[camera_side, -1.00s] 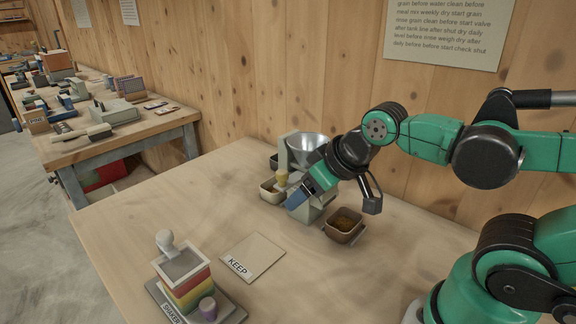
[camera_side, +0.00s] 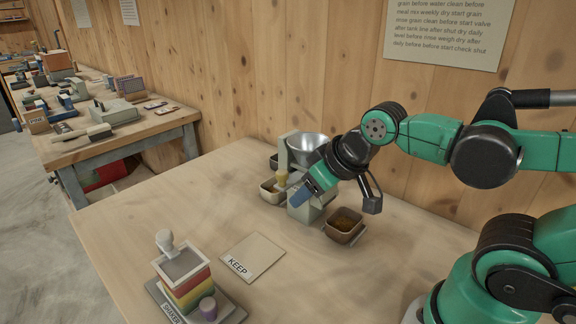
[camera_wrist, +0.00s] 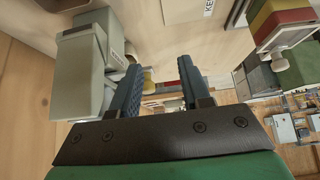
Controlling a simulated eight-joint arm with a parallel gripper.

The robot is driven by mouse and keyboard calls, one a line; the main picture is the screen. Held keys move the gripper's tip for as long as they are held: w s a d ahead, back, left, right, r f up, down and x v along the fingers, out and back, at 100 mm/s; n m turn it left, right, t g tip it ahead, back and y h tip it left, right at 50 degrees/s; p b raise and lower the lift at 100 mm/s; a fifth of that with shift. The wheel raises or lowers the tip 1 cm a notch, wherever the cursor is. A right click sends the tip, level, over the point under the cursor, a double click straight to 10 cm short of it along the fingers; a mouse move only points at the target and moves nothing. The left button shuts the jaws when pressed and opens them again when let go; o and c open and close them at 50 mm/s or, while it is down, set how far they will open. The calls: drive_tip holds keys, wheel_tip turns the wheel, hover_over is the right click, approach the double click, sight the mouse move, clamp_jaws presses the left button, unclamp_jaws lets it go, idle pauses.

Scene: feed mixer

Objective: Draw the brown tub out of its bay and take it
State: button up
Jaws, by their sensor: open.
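The brown tub (camera_side: 342,228) holds dark brown feed and sits at the right side of the pale grey mixer (camera_side: 298,155) with the metal bowl. My gripper (camera_side: 299,197) is in front of the mixer, to the left of the tub and apart from it in the picture. In the wrist view my gripper (camera_wrist: 160,82) is open, with its two blue fingers apart and nothing between them. The mixer's grey body (camera_wrist: 88,70) stands left of the fingers there.
A pale tub (camera_side: 271,190) stands at the mixer's left side, with a dark one (camera_side: 274,162) behind it. A square mat marked KEEP (camera_side: 252,258) lies on the table in front. A striped shaker (camera_side: 186,285) stands at front left.

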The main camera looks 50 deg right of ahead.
sight(335, 230)
drive_tip(key=d+f+g, duration=0.6)
drive_tip(key=shift+s+d+f+h, duration=0.25)
drive_tip(key=shift+s+f+h, duration=0.05)
drive_tip(key=shift+h, duration=0.1)
drive_tip(key=shift+s+d+f+g, duration=0.25)
drive_tip(key=shift+d+f+g, duration=0.1)
drive_tip(key=shift+f+g, duration=0.2)
drive_tip(key=shift+d+f, duration=0.15)
drive_tip(key=shift+f, duration=2.65)
clamp_jaws()
